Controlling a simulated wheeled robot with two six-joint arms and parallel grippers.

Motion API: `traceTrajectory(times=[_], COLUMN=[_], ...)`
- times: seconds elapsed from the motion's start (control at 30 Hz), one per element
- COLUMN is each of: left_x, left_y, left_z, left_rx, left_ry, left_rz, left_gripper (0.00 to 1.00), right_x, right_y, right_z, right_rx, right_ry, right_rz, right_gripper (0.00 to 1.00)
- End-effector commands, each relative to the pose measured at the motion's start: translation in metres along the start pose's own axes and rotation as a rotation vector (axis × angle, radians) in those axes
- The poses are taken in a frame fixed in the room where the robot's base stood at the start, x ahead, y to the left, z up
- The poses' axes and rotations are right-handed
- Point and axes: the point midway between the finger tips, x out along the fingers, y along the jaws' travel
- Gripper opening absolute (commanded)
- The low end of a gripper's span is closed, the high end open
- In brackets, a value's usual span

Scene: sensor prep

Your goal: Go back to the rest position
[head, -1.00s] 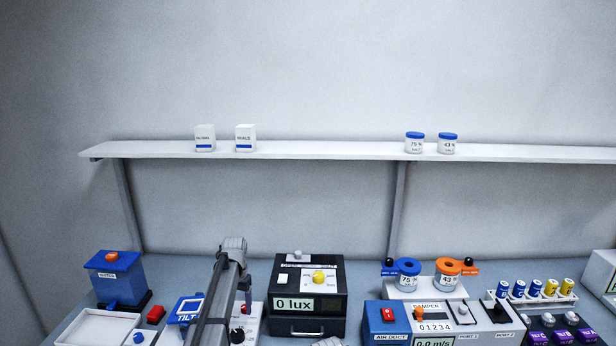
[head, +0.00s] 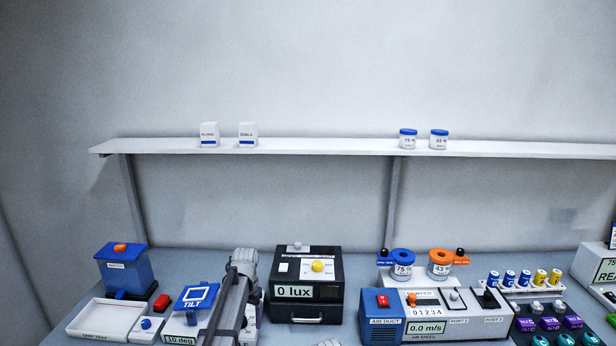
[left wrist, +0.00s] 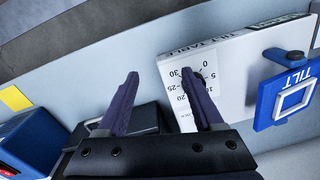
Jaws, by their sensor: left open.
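My left arm (head: 228,305) rises from the bottom edge in the head view and covers part of the tilt table. Its fingertips cannot be made out there. In the left wrist view my left gripper (left wrist: 160,75) is open, with two dark purple fingers apart and nothing held between them. The white tilt table (left wrist: 235,60) with a printed angle scale lies behind the right finger. Its blue TILT plate (left wrist: 262,100) is at the right of that view and also shows in the head view (head: 182,298). My right gripper is in neither view.
A black lux box (head: 330,262) stands right of my arm. A white tray (head: 85,328) and a blue box (head: 125,272) are at left. The air duct unit (head: 380,325), jars and vials fill the right. A shelf (head: 320,146) runs along the wall.

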Motion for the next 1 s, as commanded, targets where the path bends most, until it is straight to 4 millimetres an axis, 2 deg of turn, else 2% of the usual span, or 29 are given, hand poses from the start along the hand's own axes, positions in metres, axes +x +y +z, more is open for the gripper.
traceTrajectory(times=[0.03, 0.17, 0.27, 0.37, 0.5, 0.6, 0.7, 0.83, 1.0], left_x=[0.001, 0.002, 0.003, 0.005, 0.008, 0.009, 0.011, 0.011, 0.011], left_y=[0.014, 0.044, 0.071, 0.103, 0.152, 0.175, 0.188, 0.196, 0.198], left_z=[0.014, 0.041, 0.070, 0.108, 0.181, 0.223, 0.252, 0.269, 0.271], left_rx=[0.007, 0.016, 0.025, 0.036, 0.057, 0.067, 0.073, 0.077, 0.075], left_ry=[-0.002, -0.007, -0.012, -0.019, -0.030, -0.035, -0.039, -0.042, -0.043], left_rz=[-0.001, -0.006, -0.010, -0.016, -0.029, -0.039, -0.046, -0.051, -0.052], left_gripper=[0.68, 0.68, 0.68, 0.68, 0.68, 0.68, 0.68, 0.68, 0.68], right_x=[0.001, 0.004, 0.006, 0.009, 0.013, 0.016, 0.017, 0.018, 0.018], right_y=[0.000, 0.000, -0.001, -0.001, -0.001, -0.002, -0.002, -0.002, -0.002], right_z=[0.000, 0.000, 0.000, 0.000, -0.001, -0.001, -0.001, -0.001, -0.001], right_rx=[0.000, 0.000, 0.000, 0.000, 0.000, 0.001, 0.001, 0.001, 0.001], right_ry=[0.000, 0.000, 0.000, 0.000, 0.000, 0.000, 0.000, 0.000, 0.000], right_rz=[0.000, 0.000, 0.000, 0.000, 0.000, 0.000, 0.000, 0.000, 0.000], right_gripper=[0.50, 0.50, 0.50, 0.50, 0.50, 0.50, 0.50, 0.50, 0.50])
